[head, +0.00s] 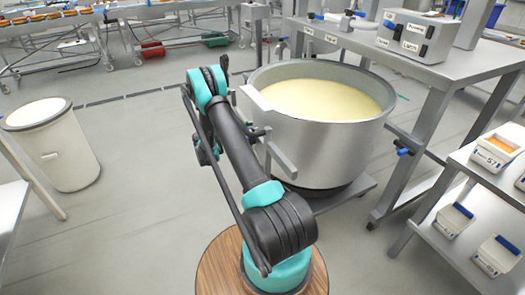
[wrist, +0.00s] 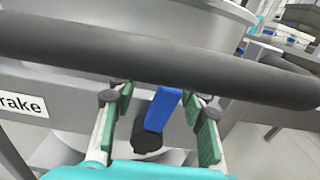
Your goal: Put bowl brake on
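The large steel bowl (head: 335,150), filled with pale yellow batter, stands on a low grey base in the head view. In the wrist view, a grey plate with a partly cut-off label reading "rake" (wrist: 20,103) is at the left. A blue lever (wrist: 163,108) with a black round end (wrist: 147,142) shows near the middle. My gripper (wrist: 160,98) is open, with its green-padded fingers on either side of the blue lever. Gaps show between lever and pads. In the head view my arm hides the gripper and lever.
A thick dark bar (wrist: 170,58) crosses the wrist view just beyond the fingers. A white bin (head: 55,150) is left; floor between is clear.

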